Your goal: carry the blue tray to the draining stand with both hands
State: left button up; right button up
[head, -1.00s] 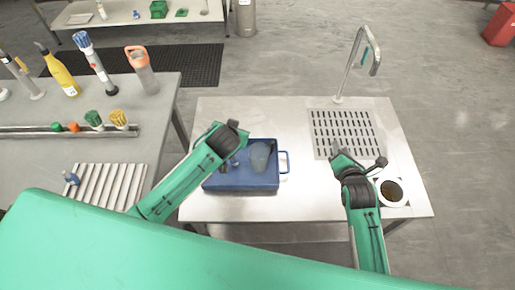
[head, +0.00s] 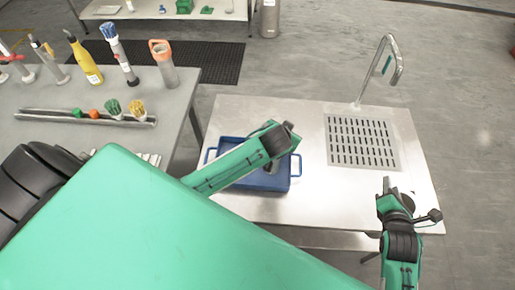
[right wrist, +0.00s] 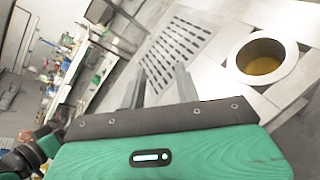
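The blue tray (head: 268,186) sits on the metal table, with a handle at its left and right ends. My left arm reaches across it, and my left gripper (head: 279,146) is over its right part; its fingers are hidden, so I cannot tell if they touch anything. A grey object inside the tray is mostly covered by the arm. The draining stand (head: 362,143) is a slotted plate at the table's back right. My right gripper (head: 388,187) is near the table's right edge, apart from the tray. In the right wrist view its fingers (right wrist: 160,88) stand apart with nothing between them.
A tall tap (head: 380,70) rises behind the draining stand. A white round container with brown contents (right wrist: 262,62) stands close to my right gripper. A side table at left holds bottles and brushes (head: 118,55). The metal table between tray and stand is clear.

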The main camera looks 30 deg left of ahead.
jog(key=a+v, duration=0.1)
jog(key=v, duration=0.6)
jog(key=shift+s+d, duration=0.25)
jog(key=shift+r, duration=0.1)
